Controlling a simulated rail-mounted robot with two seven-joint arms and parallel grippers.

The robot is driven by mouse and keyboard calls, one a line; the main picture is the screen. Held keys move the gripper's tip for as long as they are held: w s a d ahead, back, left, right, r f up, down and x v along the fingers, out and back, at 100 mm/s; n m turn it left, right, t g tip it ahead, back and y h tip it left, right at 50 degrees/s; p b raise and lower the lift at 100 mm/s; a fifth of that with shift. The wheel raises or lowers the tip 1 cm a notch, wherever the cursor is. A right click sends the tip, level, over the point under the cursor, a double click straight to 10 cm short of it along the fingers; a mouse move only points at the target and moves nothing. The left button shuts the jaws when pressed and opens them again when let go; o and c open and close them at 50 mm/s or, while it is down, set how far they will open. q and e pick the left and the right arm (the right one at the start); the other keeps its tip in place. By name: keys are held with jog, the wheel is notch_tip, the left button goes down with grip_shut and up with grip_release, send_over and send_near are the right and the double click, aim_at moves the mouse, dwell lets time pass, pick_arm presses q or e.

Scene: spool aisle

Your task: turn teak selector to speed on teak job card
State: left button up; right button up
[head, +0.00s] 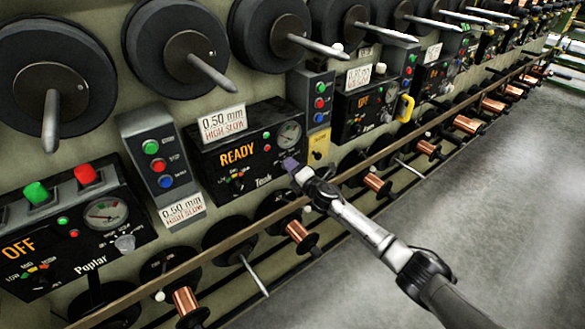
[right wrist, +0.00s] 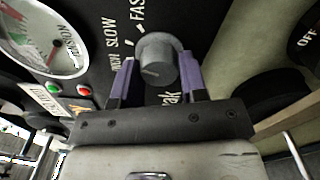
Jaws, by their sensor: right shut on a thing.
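The Teak panel (head: 262,190) is a black box with an orange READY display and a gauge. Above it, a white job card (head: 222,122) appears to read "0.50 mm HIGH SLOW". My right gripper (head: 291,165) is at the panel's lower right and hides the selector in the head view. In the right wrist view, the grey selector knob (right wrist: 158,60) sits between the purple fingers of my right gripper (right wrist: 155,82), which is shut on it. SLOW and FAST labels show beside the knob; a pale mark on the knob is too small to read surely. My left gripper is out of view.
A similar card (head: 182,210) hangs under the button box (head: 160,155) left of Teak. The Poplar panel (head: 75,235) reads OFF. A wooden rail (head: 185,262) with copper spools runs below the panels. Large dark reels with pegs line the top. The floor at right is clear.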

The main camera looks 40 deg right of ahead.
dwell(0.3)
jog(key=o, duration=0.9)
jog(key=shift+s, duration=0.1)
jog(key=s+p, duration=0.3)
jog(key=s, duration=1)
jog(key=shift+s+a+p, duration=0.15)
jog(key=shift+s+p, duration=0.2)
jog(key=shift+p, duration=0.05)
jog(key=shift+m, duration=0.3)
